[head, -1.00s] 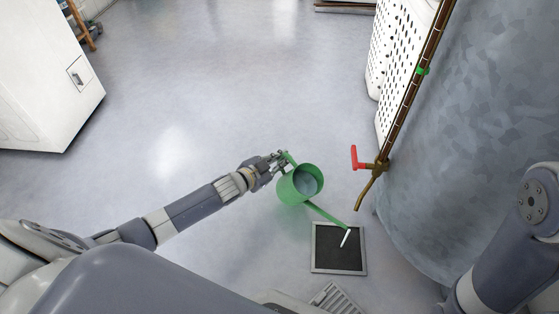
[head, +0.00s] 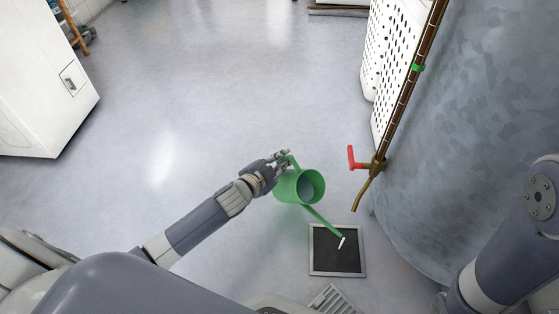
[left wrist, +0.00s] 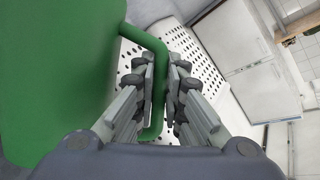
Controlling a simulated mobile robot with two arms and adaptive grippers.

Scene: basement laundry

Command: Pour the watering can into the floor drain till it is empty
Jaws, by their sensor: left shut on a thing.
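The green watering can (head: 287,186) is held above the floor, tilted with its spout pointing down and right. Bluish-grey water shows inside its open top. My left gripper (head: 284,160) is shut on the can's handle; in the left wrist view the fingers (left wrist: 165,85) close around the green handle (left wrist: 152,125), with the can body (left wrist: 55,75) at left. The floor drain (head: 325,262) is a dark square with a pale frame. The spout tip is over it, and a short white streak shows there. My right gripper is out of view; only its arm shows at right.
A large grey metal tank (head: 470,120) stands at right, with a brass tap and red handle (head: 351,157) near the can. A white perforated basket (head: 386,60) is behind it. A white appliance (head: 40,85) stands at left. The middle floor is clear.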

